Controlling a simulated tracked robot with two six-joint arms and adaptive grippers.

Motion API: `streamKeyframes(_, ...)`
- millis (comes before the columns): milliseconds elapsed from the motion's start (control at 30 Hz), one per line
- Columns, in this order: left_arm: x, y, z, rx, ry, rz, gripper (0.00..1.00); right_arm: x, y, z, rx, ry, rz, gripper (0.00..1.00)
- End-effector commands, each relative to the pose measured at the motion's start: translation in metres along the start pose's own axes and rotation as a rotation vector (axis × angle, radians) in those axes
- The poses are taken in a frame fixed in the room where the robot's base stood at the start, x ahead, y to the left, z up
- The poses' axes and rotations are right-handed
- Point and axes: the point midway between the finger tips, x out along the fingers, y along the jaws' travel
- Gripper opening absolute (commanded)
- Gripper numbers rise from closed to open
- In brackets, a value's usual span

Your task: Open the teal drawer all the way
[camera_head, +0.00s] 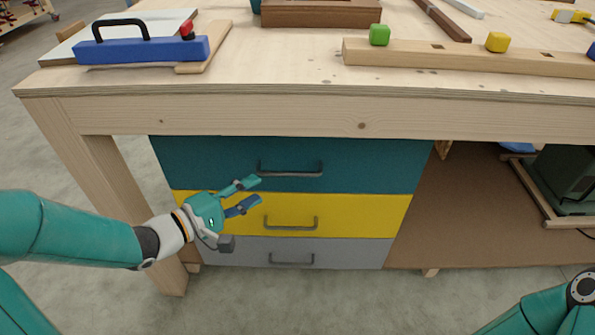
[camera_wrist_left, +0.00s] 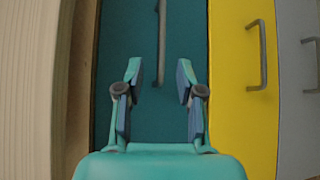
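The teal drawer (camera_head: 370,165) is the top one of a stack under the workbench, and its front looks flush with the others. Its grey bar handle (camera_head: 290,174) runs level across the middle. My left gripper (camera_head: 252,192) is open and empty, in front of the drawers, to the left of the handle and slightly lower. In the left wrist view the open fingers (camera_wrist_left: 158,85) face the teal front (camera_wrist_left: 125,30), with the handle (camera_wrist_left: 161,45) ahead between them and apart from them. My right gripper is out of view; only part of my right arm shows at bottom right.
A yellow drawer (camera_head: 360,215) and a grey drawer (camera_head: 350,254) sit below, each with a handle. The workbench top (camera_head: 270,80) overhangs them and carries a blue tool (camera_head: 140,50) and a wooden beam (camera_head: 460,57). A table leg (camera_head: 110,180) stands left. The floor in front is clear.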

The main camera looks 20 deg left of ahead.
Motion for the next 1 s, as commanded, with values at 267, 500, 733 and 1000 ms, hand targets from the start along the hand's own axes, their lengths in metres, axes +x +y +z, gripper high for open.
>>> streamKeyframes(267, 0.064, -0.006, 0.002, 0.001, -0.007, 0.0, 0.37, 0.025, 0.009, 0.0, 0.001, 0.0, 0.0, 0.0)
streamKeyframes(500, 0.101, -0.004, 0.001, 0.0, -0.003, -0.001, 0.37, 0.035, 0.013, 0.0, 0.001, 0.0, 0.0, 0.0)
streamKeyframes(733, 0.114, -0.002, 0.001, -0.001, -0.002, -0.001, 0.37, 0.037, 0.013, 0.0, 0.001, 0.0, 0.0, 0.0)
streamKeyframes(1000, 0.115, -0.002, 0.001, -0.001, -0.001, -0.001, 0.34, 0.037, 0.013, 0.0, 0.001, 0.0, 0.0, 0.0)
